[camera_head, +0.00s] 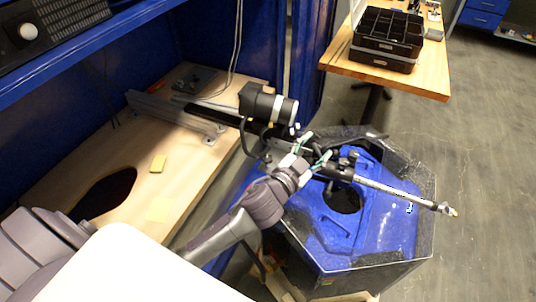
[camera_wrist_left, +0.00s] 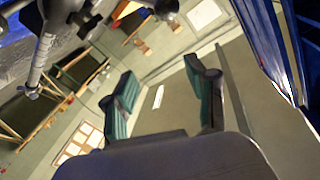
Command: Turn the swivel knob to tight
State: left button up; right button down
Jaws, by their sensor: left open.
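The blue thruster tank (camera_head: 385,222) has a black-edged rim and a round dark opening. A thruster assembly lies across its top, with a dark cylindrical motor (camera_head: 268,104) and a thin metal shaft (camera_head: 400,191). A black clamp (camera_head: 340,168) with small black knobs sits on the shaft; I cannot tell which is the swivel knob. My left gripper (camera_head: 315,148) is close to the clamp, on its left, with green-padded fingers apart. In the left wrist view my left gripper (camera_wrist_left: 162,82) is open and empty. The shaft (camera_wrist_left: 43,55) passes left of its fingers. My right gripper is not in view.
A wooden bench (camera_head: 165,190) with a dark oval hole and yellow notes is at the left, under a blue shelf. A wooden table (camera_head: 400,78) with black trays (camera_head: 385,45) stands at the back. Open floor (camera_head: 480,120) is at the right.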

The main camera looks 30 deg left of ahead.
pick_arm(q)
jog(key=d+r+m+g+h, duration=0.45)
jog(key=d+m+h, duration=0.25)
jog(key=m, duration=0.2)
jog(key=d+r+m+g+h, duration=0.45)
jog(key=d+m+h, duration=0.25)
jog(key=m, duration=0.2)
jog(key=m+g+y, duration=0.2)
jog(key=g+y, duration=0.6)
jog(key=y, duration=0.9)
send_near(268, 158)
notch_tip(268, 158, down, 8)
jog(key=shift+w+a+f+p, duration=0.15)
jog(key=shift+f+p, duration=0.1)
jog(key=shift+p, duration=0.55)
jog(key=shift+c, duration=0.2)
